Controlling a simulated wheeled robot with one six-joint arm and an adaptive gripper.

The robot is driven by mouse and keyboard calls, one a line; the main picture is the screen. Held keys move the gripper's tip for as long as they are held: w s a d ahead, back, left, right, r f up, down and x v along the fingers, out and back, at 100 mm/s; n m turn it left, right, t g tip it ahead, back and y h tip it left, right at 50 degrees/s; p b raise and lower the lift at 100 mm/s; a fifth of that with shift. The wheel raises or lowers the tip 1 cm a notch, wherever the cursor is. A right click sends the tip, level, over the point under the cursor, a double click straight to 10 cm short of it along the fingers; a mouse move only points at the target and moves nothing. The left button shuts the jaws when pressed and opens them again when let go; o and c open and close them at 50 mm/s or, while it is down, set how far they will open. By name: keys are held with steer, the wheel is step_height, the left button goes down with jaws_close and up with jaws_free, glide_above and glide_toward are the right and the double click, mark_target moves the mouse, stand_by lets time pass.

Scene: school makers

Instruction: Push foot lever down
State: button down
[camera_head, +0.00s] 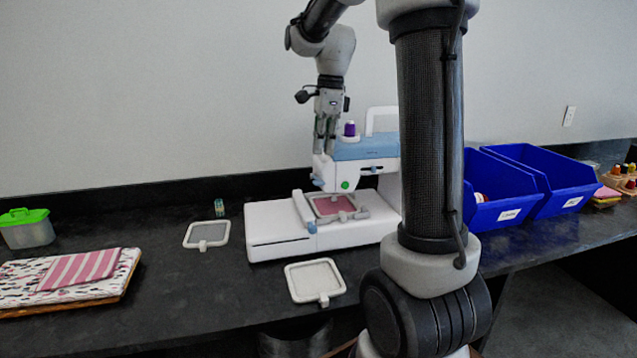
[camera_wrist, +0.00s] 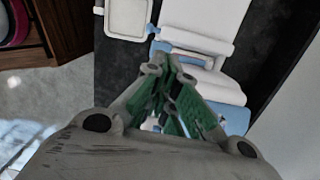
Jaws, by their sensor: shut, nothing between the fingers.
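The white and light-blue embroidery machine (camera_head: 375,150) stands on the dark worktop with a hoop of pink cloth (camera_head: 333,205) under its head. A small light-blue part (camera_head: 318,182) sticks out at the left of the head, below my gripper; I cannot tell for sure that it is the foot lever. My gripper (camera_head: 324,150) points down, shut and empty, at the left end of the machine's head. Whether it touches the machine is unclear. In the wrist view the shut gripper (camera_wrist: 172,66) covers much of the machine (camera_wrist: 215,88), and no lever can be made out.
A purple thread spool (camera_head: 350,129) stands on the machine near my gripper. Empty hoops (camera_head: 206,234) (camera_head: 315,280) lie to the left and in front. Blue bins (camera_head: 545,180) stand at right; a green-lidded box (camera_head: 25,230) and folded cloth (camera_head: 70,277) lie at left.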

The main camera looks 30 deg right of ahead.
mark_target(321, 181)
steer(key=shift+w+a+f, duration=0.1)
steer(key=shift+a+f, duration=0.1)
steer(key=shift+f, duration=1.5)
steer(key=shift+a+f, duration=0.15)
steer(key=shift+f, duration=1.55)
steer(key=shift+f, duration=2)
steer(key=d, duration=0.1)
steer(key=s+d+r, duration=0.1)
steer(key=shift+d, duration=0.4)
steer(key=shift+r, duration=0.15)
step_height(321, 181, up, 12)
steer(key=d, duration=0.1)
steer(key=shift+s, duration=0.2)
steer(key=shift+d, duration=0.1)
